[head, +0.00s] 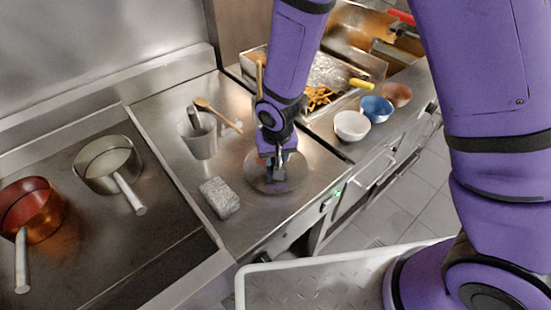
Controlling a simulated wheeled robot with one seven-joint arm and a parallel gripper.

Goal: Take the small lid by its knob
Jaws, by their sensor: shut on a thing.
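The small lid (258,183) is a round, grey, see-through disc on the steel counter, in the middle of the head view. My gripper (279,172) points down over its middle and is shut on its knob, which the fingers mostly hide. The lid looks level. I cannot tell whether it rests on the counter or hangs just above it.
Left of the lid lie a foil-like block (219,198) and a steel container (199,140) with a wooden-handled tool (216,112). A white bowl (351,127), a blue bowl (376,109) and a copper bowl (397,95) stand right. Two pans, copper (29,208) and steel (107,165), stand far left.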

